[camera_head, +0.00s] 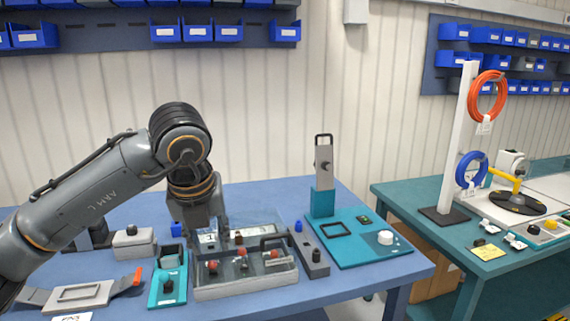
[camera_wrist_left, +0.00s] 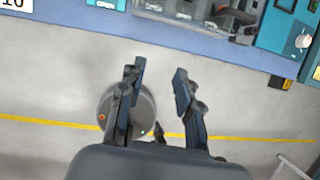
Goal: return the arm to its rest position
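My left arm (camera_head: 110,195) comes in from the left in the head view, bends at a raised elbow joint and points down over the blue workbench (camera_head: 275,205). Its gripper cannot be made out clearly there. In the left wrist view my left gripper (camera_wrist_left: 161,74) is open, with its two fingers apart and nothing between them. Floor with a yellow line (camera_wrist_left: 250,139) shows beyond the fingers, and the bench edge (camera_wrist_left: 190,48) runs across the top. My right gripper is in neither view.
On the bench are a clear-topped box (camera_head: 245,285), a teal panel (camera_head: 365,250) with an upright post, a small teal holder (camera_head: 167,285) and a grey tray (camera_head: 80,296). Another bench at right holds a white post (camera_head: 459,140) with orange (camera_head: 487,97) and blue (camera_head: 471,170) cable coils.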

